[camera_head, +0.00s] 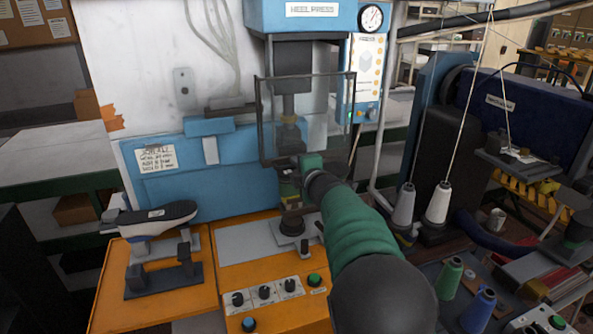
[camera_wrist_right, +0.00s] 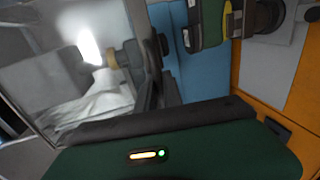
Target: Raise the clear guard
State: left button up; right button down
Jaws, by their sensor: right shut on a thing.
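The clear guard (camera_head: 318,104) is a see-through panel in a thin dark frame, hanging in front of the heel press (camera_head: 290,17). Its lower edge is at the height of my right gripper (camera_head: 292,165). That gripper is shut on the guard's lower edge; its fingertips are small and partly hidden behind my green wrist. In the right wrist view the clear guard (camera_wrist_right: 75,75) fills the upper left, with a bright reflection on it. My left gripper is not in view.
A dark shoe (camera_head: 155,218) rests on a stand at the left of the orange table (camera_head: 240,275). Knobs and buttons (camera_head: 265,293) line the table's front. A control box with a gauge (camera_head: 371,18) is right of the press. Thread cones (camera_head: 438,203) stand at the right.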

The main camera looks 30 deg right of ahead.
jog(key=shift+r+p, duration=0.4)
jog(key=shift+r, duration=0.55)
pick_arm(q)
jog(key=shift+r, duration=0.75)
pick_arm(e)
jog(key=c, duration=1.8)
grip_release()
jog(key=shift+f, duration=0.1)
